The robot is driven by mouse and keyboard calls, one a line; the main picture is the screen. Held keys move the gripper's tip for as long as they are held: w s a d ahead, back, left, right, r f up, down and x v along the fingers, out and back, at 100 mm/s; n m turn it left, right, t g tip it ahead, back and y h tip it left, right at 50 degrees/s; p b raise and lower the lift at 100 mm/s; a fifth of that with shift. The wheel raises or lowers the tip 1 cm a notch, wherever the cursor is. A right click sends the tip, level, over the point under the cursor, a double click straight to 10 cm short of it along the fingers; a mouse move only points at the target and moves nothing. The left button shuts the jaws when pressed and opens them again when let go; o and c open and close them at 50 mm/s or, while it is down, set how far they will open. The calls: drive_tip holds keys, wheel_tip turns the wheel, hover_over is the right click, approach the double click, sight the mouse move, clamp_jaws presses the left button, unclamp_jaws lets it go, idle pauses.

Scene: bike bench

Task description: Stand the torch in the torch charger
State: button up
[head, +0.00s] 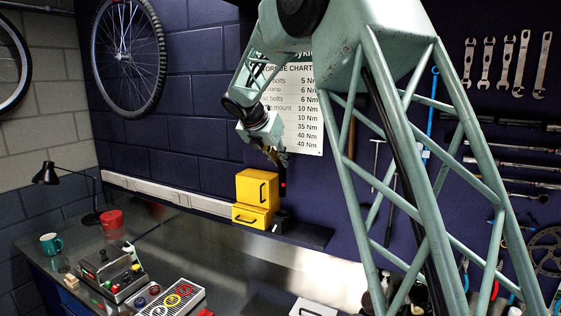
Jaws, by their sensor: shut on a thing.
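My gripper (276,158) is small in the head view, at the end of my arm near the back wall. It points down and is shut on the torch (283,184), a dark upright thing with a red spot. The torch hangs just right of the upper yellow case. A small dark holder (281,219), which looks like the torch charger, stands below it beside the lower yellow case. The torch's lower end is dark against the wall, so I cannot tell whether it touches the holder.
Two yellow cases, an upper one (252,187) and a lower one (246,216), are stacked close left of the torch. A dark shelf (305,235) extends right. The bench holds a red tub (112,224), a teal mug (50,243) and a lamp (47,174). The bench middle is clear.

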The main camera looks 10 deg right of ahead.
drive_tip(key=shift+f, duration=0.15)
drive_tip(key=b, duration=0.6)
hover_over(281, 188)
drive_tip(key=shift+s+a+f, duration=0.1)
drive_tip(key=shift+f, duration=2.7)
drive_tip(key=shift+f+b, duration=1.15)
drive_tip(key=shift+f, duration=1.45)
drive_tip(key=o, duration=1)
drive_tip(key=shift+v, duration=5.95)
